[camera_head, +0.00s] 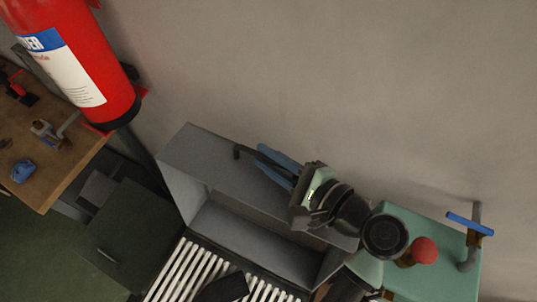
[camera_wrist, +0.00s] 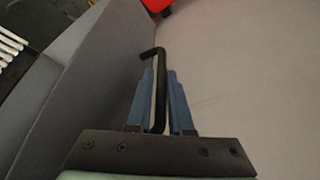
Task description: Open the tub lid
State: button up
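A long grey box-like body (camera_head: 200,160), which seems to be the tub with its lid, runs diagonally across the middle of the head view. Its grey side also fills the left of the wrist view (camera_wrist: 85,75). A black bent bar (camera_head: 238,152), seemingly the handle, is at its wall-side edge. In the wrist view the bar (camera_wrist: 160,65) runs lengthwise between my blue fingers, its hooked end beyond their tips. My gripper (camera_head: 264,153) is open around the bar, with narrow gaps at its sides in the wrist view (camera_wrist: 159,78). The tub's inside is hidden.
White rollers or slats (camera_head: 180,272) lie in front of the grey body, with a dark object (camera_head: 222,288) on them. A red fire extinguisher (camera_head: 75,60) and wooden table (camera_head: 55,175) are at left. The plain wall (camera_head: 300,70) rises close behind my gripper.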

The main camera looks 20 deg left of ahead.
aim_at(248, 204)
grip_shut()
jog(key=shift+f, duration=0.1)
dwell(1.0)
jog(key=shift+s, duration=0.25)
jog(key=shift+n+t+y, duration=0.3)
jog(key=shift+n+t, duration=0.1)
jog(key=shift+n, duration=0.5)
jog(key=s, duration=0.2)
jog(key=s+r+p, duration=0.1)
jog(key=s, duration=0.4)
jog(key=shift+s+a+r, duration=0.1)
jog(key=shift+s+r, duration=0.2)
jog(key=shift+r, duration=0.1)
